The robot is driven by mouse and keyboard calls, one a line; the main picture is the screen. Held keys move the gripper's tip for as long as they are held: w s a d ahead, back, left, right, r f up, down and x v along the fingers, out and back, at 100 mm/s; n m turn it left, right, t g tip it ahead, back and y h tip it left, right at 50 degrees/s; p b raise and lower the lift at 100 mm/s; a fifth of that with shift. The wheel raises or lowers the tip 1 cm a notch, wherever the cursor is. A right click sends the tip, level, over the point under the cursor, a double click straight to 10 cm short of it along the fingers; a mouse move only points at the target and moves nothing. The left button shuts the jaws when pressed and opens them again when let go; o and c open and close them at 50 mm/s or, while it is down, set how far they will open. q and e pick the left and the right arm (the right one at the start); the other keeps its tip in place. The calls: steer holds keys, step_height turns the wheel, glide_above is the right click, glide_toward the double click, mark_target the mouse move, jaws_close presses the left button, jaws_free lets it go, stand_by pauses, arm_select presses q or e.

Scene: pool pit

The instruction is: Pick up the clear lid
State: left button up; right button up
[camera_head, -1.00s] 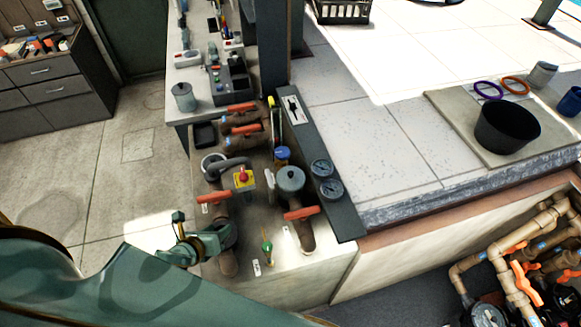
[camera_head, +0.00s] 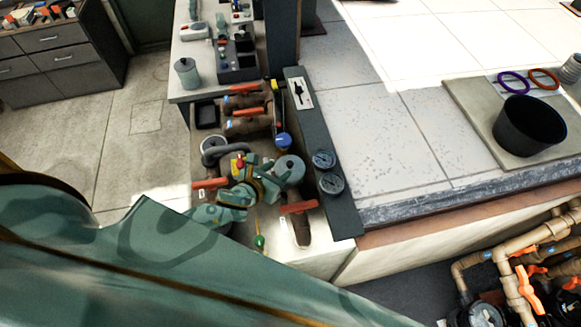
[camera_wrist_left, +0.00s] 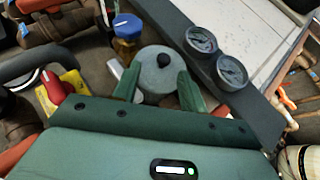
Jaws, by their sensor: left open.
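The clear lid (camera_head: 289,168) looks like a round grey cover with a dark knob and sits on a round housing on the pump counter. In the left wrist view the lid (camera_wrist_left: 157,77) lies between and beyond the two green fingers, its black knob on top. My left gripper (camera_head: 266,176) is open, just left of the lid in the head view; it also shows in the left wrist view (camera_wrist_left: 160,84). I cannot tell whether a finger touches the lid. The gripper partly hides the lid's left edge in the head view. My right gripper is not in view.
Two round gauges (camera_head: 328,172) stand on a dark panel right of the lid. A blue-capped part (camera_wrist_left: 127,25) and a red knob on a yellow base (camera_wrist_left: 56,88) are close by. Orange-handled valves (camera_head: 298,207) surround the housing. A black bucket (camera_head: 530,128) stands on the deck at right.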

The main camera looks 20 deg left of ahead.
mark_target(289, 163)
arm_select(q)
steer(key=shift+w+d+f, duration=0.1)
steer(key=shift+w+f, duration=0.05)
steer(key=shift+w, duration=0.2)
steer(key=x, duration=0.3)
steer(key=shift+w+d+f, duration=0.1)
steer(key=shift+w+d, duration=0.15)
steer(key=shift+d, duration=0.1)
steer(key=shift+w+f+b, duration=0.2)
steer(key=shift+w+b, duration=0.1)
steer(key=shift+w, duration=0.15)
steer(key=shift+s, duration=0.1)
steer(key=shift+c, duration=0.6)
jaws_close()
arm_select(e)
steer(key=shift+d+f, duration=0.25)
